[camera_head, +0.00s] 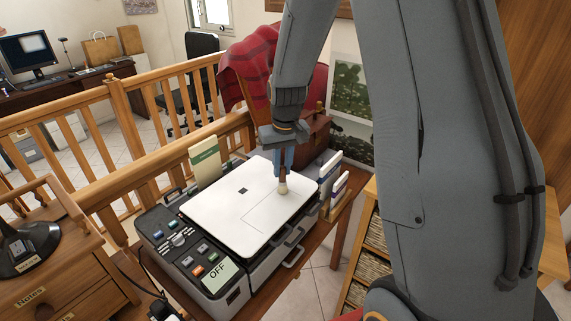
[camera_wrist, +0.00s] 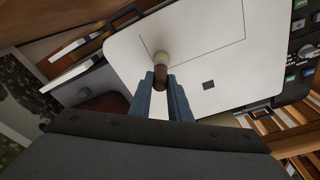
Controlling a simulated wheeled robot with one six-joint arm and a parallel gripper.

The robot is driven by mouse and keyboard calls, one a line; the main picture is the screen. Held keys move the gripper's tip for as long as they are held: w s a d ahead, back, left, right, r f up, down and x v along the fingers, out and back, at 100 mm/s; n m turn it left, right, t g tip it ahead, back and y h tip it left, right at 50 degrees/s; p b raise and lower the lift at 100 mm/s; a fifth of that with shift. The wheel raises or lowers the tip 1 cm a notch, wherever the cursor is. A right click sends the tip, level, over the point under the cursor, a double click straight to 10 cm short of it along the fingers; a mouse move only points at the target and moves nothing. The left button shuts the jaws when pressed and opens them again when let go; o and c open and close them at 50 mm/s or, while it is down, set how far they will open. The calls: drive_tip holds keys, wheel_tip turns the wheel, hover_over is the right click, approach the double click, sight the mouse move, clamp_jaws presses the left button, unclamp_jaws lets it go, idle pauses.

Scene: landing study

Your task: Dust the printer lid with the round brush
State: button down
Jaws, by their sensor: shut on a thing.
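The printer (camera_head: 206,272) is a grey and black machine on a wooden table, with dark control panels and an "OFF" display. Its white lid (camera_head: 236,218) is flat and closed. My gripper (camera_head: 283,166) is above the lid's right rear part, pointing down, shut on the round brush (camera_head: 283,187). The brush has a brown handle and a pale, round bristle head. The bristle head is at the lid, apparently touching it. In the wrist view, the brush (camera_wrist: 161,60) stands between my blue fingers (camera_wrist: 161,88), over the white lid (camera_wrist: 195,55).
A wooden railing (camera_head: 110,95) runs behind the printer. A green-labelled book or box (camera_head: 205,160) stands behind it. Books (camera_head: 336,190) and a brown bag (camera_head: 314,135) are at the right. A wooden cabinet with a black item (camera_head: 30,243) is at the left.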

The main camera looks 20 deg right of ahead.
drive_tip(key=shift+s+a+f, duration=0.15)
drive_tip(key=shift+s+a, duration=0.5)
drive_tip(key=shift+a, duration=0.05)
drive_tip(key=shift+s+a+p, duration=0.5)
drive_tip(key=shift+s+a, duration=0.15)
drive_tip(key=shift+a, duration=0.35)
drive_tip(key=shift+r, duration=0.2)
wheel_tip(320, 180, up, 7)
drive_tip(key=p, duration=0.1)
drive_tip(key=shift+w+p, duration=0.15)
drive_tip(key=shift+p, duration=0.2)
drive_tip(key=shift+f, duration=0.1)
